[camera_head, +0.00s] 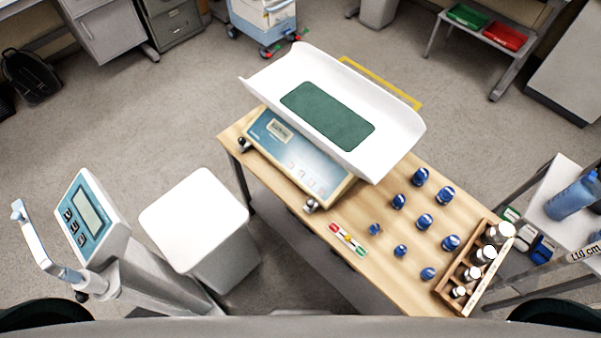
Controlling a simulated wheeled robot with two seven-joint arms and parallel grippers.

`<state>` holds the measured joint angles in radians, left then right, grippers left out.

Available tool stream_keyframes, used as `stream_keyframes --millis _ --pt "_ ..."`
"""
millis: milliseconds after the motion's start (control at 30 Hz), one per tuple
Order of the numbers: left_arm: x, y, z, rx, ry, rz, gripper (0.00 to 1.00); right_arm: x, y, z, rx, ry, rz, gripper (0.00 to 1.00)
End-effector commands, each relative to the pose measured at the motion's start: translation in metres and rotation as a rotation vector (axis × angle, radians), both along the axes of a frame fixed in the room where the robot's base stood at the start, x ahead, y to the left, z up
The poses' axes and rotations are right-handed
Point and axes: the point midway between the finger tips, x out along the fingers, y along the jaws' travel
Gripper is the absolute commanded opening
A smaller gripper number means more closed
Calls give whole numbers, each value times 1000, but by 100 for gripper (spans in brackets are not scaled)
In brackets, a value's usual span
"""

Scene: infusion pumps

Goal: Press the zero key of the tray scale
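The tray scale (268,151) stands at the far left end of a wooden table. Its white curved tray (390,127) sits on top, with a green mat (328,116) lying in it. The blue front panel faces me and slopes, with a small display (279,131) and a row of pale keys (304,174) to the right of it. The key labels are too small to read, so I cannot tell which is the zero key. The tray overhangs the back of the panel; the keys are uncovered. Neither of my grippers is in view.
The wooden table (405,292) also holds several blue-capped vials (424,221), a coloured strip (348,239) and a wooden rack (448,286) of bottles. At left stand a column scale (87,212) and a white bin (194,214). A side shelf with a blue bottle (573,198) is at right.

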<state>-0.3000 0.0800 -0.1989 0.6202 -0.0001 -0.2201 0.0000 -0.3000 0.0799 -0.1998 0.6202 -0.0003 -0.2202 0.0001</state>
Motion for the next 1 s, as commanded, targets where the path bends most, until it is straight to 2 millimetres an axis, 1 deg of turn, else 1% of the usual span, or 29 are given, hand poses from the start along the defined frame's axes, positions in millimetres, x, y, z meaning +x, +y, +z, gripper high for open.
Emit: stream_keyframes --millis 33,133,1000 --pt "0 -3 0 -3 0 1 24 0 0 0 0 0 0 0" --pt "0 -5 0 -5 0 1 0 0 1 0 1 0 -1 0" --pt "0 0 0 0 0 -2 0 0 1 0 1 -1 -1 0"
